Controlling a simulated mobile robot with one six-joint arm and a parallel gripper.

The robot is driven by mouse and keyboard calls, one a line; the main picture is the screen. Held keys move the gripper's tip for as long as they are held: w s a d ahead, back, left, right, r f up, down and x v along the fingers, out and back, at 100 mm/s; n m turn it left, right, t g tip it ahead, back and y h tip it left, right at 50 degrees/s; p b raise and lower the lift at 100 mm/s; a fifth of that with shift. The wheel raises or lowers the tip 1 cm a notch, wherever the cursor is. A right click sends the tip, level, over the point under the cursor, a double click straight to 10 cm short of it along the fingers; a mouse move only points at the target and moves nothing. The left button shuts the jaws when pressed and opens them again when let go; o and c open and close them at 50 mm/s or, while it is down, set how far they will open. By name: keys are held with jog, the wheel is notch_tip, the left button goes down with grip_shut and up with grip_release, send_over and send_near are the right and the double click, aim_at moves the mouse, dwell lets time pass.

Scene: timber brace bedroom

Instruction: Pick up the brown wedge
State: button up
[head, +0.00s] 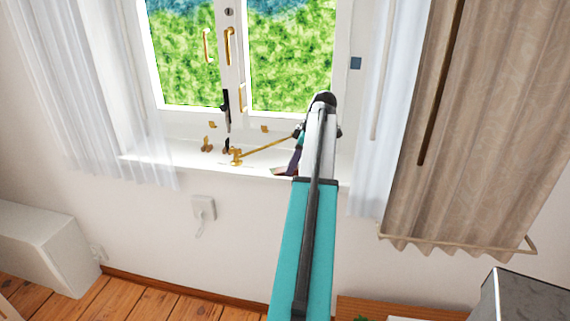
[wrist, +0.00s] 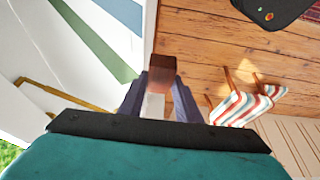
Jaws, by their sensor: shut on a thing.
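The brown wedge (wrist: 160,72) shows in the wrist view between the tips of my gripper (wrist: 157,88). The two dark fingers are shut on it, and its far end sticks out past them. In the head view my gripper (head: 290,166) is at the right part of the white window sill (head: 185,158), largely hidden behind my arm. A small brown end of the wedge (head: 279,171) shows there at the sill's front edge. I cannot tell whether it touches the sill.
A brass window stay (head: 262,148) runs along the sill towards my gripper, with small brass fittings (head: 207,145) to its left. Sheer and brown curtains (head: 455,150) hang at the right. In the wrist view a striped chair (wrist: 245,103) stands over the wooden floor (wrist: 205,50).

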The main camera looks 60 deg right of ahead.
aim_at(298, 168)
jog(key=shift+s+a+r+b, duration=0.1)
jog(key=shift+s+a, duration=0.15)
jog(key=shift+s, duration=0.25)
jog(key=shift+s+a+b, duration=0.1)
jog(key=shift+s+a, duration=0.2)
jog(key=shift+s, duration=0.25)
jog(key=shift+s+a+r+b, duration=0.1)
jog(key=shift+s+a, duration=0.15)
jog(key=shift+s, duration=0.25)
jog(key=shift+w, duration=0.1)
